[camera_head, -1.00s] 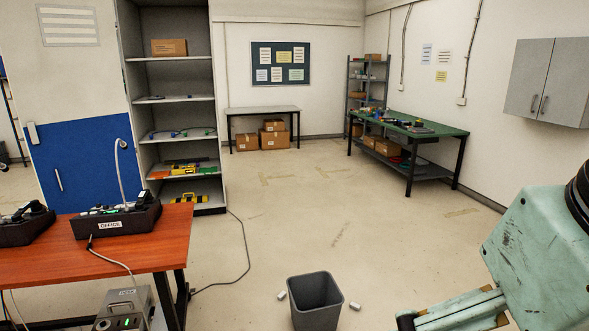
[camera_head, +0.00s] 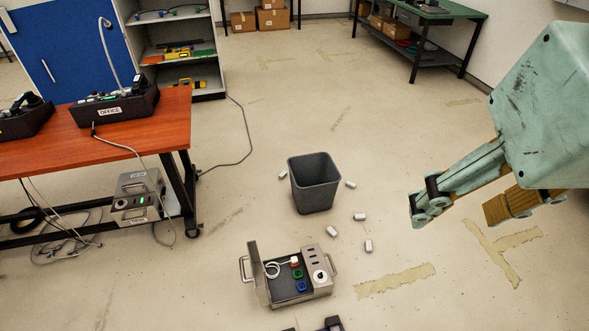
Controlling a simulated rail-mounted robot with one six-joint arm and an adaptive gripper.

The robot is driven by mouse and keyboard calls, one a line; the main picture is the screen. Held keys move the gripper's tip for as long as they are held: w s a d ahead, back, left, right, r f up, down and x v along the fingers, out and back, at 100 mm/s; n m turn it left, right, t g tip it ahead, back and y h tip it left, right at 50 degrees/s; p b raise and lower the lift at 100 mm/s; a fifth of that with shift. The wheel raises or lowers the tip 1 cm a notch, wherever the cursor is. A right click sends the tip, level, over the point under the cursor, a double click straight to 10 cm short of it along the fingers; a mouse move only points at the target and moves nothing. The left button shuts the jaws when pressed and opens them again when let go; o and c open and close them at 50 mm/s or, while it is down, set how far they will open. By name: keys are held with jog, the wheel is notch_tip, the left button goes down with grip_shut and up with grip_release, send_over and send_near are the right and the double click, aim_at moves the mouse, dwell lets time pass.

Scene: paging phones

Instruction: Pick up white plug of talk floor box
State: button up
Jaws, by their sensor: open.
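A grey metal floor box (camera_head: 318,264) with its lid raised stands on the floor at the lower middle. A small white plug (camera_head: 294,260) with a coiled white cord (camera_head: 273,269) shows inside it, near red, green and blue pieces. I cannot read a label on this box. My gripper (camera_head: 455,213) is open and empty at the right. It appears up and to the right of the box, well apart from it.
A grey bin (camera_head: 315,183) stands behind the box, with several small white cylinders (camera_head: 360,217) around it. Another floor box (camera_head: 137,202) is under the red-brown table (camera_head: 165,125) at the left. A black office tray (camera_head: 117,106) sits on that table. Open floor lies at the right.

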jog(key=c, duration=0.5)
jog(key=shift+c, duration=0.2)
jog(key=shift+w, duration=0.1)
